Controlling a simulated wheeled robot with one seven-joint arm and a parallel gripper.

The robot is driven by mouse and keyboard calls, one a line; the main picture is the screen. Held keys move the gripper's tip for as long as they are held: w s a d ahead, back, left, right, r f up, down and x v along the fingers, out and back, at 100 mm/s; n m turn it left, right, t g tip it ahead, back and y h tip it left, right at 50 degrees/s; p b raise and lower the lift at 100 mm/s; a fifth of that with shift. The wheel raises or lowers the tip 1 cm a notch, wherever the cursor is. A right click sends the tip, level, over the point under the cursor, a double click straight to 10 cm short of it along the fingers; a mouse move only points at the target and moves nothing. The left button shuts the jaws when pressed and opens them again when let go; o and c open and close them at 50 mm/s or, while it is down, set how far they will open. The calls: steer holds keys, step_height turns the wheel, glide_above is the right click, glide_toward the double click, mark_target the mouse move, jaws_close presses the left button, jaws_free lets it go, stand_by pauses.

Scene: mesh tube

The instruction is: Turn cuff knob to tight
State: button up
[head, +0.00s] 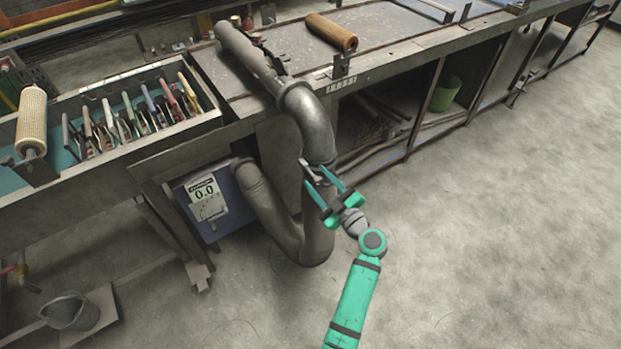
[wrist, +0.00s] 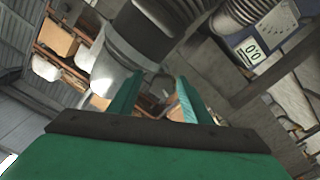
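A dark grey tube (head: 316,135) bends over the bench edge, runs down, and curves up to a box with a display. In the head view, a small grey fitting (head: 311,171) shows at the tube's side, possibly the cuff knob. My gripper (head: 316,175) points at this part of the tube, its green fingers apart. In the wrist view, the fingers of my gripper (wrist: 156,84) are open with a gap between them. A dark band (wrist: 138,36) around the tube lies just beyond the fingertips. I cannot make out the knob's setting or whether a finger touches it.
The blue box (head: 207,203) reads 0.0. A rack of coloured-handled tools (head: 135,118) stands at the left, and a brown roll (head: 331,32) lies on the bench. A grey bucket (head: 70,311) stands at lower left. The floor to the right is clear.

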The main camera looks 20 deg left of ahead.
steer(key=v, duration=1.1)
steer(key=shift+a, duration=0.1)
